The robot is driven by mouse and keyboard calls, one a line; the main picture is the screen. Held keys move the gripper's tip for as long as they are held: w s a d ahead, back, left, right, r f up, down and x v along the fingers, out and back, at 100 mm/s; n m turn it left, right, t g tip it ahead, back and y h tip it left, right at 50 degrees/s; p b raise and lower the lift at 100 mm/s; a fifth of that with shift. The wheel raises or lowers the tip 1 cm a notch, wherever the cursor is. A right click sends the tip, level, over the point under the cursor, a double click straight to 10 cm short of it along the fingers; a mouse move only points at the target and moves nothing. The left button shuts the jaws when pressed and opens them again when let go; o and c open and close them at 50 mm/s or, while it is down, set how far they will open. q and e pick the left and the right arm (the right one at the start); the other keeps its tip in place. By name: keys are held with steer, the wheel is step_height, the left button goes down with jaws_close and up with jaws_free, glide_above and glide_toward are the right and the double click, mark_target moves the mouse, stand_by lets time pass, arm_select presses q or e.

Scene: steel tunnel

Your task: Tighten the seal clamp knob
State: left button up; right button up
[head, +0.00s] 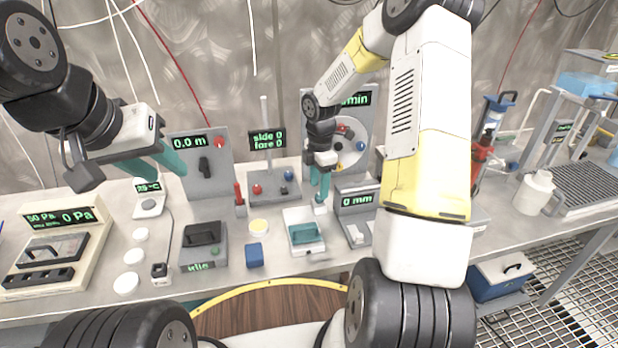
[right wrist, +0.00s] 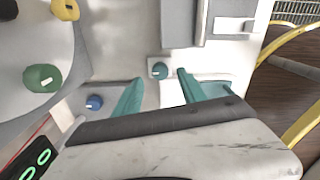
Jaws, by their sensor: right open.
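A small teal knob with a pale mark (right wrist: 159,70) sits on a light surface in the right wrist view. It lies between and just beyond the fingertips of my right gripper (right wrist: 160,82), with gaps on both sides. No readable label confirms that it is the seal clamp knob. In the head view my right gripper (head: 320,187) points down behind the white tray, left of the "0 mm" unit, and is open and empty. My left gripper (head: 173,174) is open and empty in front of the "0.0 m" panel.
The "0 mm" unit (head: 356,201) stands close right of my right gripper. A round dial panel with coloured knobs (head: 347,118) rises behind it. A white tray with a teal block (head: 303,250) and a blue block (head: 254,255) are nearer. A blue knob (right wrist: 93,102) is beside one finger.

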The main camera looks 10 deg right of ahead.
steer(key=shift+f, duration=1.65)
steer(key=shift+c, duration=0.4)
jaws_close()
